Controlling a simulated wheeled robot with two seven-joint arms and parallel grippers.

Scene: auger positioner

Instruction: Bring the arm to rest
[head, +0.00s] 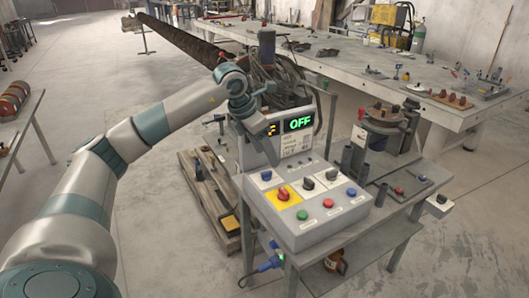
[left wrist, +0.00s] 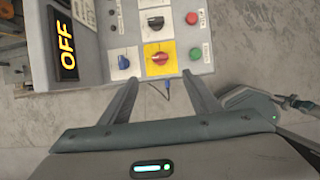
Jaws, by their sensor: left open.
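My left gripper (head: 243,104) is beside the display, above the panel's far left side. In the left wrist view my open left gripper (left wrist: 160,98) has nothing between its fingers, and the red knob (left wrist: 156,55) shows beyond them. My right gripper is not seen.
A long workbench (head: 350,62) with small parts runs behind. A wooden pallet (head: 205,190) lies on the floor left of the box. The floor (head: 170,250) at lower left is clear.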

